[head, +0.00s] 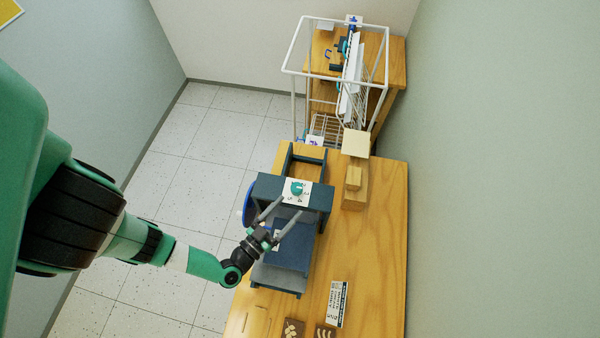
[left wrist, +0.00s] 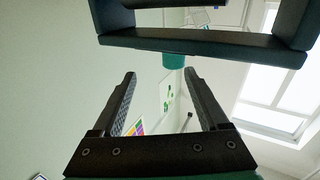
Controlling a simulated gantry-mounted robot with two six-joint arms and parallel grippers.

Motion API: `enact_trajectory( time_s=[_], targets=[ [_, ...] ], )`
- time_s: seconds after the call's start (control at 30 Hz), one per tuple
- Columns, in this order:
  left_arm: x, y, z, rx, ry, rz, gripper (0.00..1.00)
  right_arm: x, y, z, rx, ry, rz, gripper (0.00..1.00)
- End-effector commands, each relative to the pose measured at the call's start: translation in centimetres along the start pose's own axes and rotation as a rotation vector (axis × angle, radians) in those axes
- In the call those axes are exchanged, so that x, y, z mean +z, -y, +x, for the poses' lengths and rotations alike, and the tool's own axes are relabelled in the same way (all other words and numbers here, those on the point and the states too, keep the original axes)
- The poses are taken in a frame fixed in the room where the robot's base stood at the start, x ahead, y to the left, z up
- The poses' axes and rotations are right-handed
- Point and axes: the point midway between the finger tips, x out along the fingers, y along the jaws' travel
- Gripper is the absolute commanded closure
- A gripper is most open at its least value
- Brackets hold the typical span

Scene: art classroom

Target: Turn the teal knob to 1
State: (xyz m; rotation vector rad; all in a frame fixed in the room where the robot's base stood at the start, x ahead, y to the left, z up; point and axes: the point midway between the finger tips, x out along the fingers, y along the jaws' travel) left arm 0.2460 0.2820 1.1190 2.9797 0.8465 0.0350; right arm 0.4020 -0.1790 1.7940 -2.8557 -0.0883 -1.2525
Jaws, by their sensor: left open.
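The teal knob (head: 297,187) sits on a white dial plate (head: 291,198) with dark numbers around it, in the head view. Which number it points to is too small to tell. The plate is on the crossbar of a dark blue-grey machine (head: 318,198). My left gripper (head: 291,205) is open, its two fingers apart and reaching toward the plate from its near side. In the left wrist view, the knob (left wrist: 174,61) hangs beyond and between the open fingertips (left wrist: 160,74), with nothing held. I cannot tell whether a finger touches it. My right gripper is not in view.
The machine stands on a wooden table (head: 375,250). Wooden blocks (head: 353,192) lie to its right, and a printed strip (head: 338,303) lies near the front. A white wire rack (head: 297,72) stands behind. The table's right part is mostly clear.

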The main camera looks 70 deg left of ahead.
Motion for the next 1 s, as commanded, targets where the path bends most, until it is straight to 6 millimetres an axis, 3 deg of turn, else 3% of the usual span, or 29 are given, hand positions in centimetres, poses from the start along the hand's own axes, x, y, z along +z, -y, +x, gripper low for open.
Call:
enact_trajectory(
  time_s=[0.1,0.47,0.77,1.0],
  targets=[
    [0.0,2.0,-0.8,-0.015,0.009,0.049,0.23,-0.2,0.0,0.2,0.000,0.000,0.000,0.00],
    [0.0,2.0,0.0,-0.024,0.002,0.039,0.23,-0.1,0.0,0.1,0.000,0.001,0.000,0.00],
    [0.2,2.4,2.2,-0.030,0.011,0.051,0.23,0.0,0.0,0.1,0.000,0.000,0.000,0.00],
    [0.3,2.3,5.7,-0.028,0.008,0.048,0.23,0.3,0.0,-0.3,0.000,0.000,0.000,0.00]
  ],
)
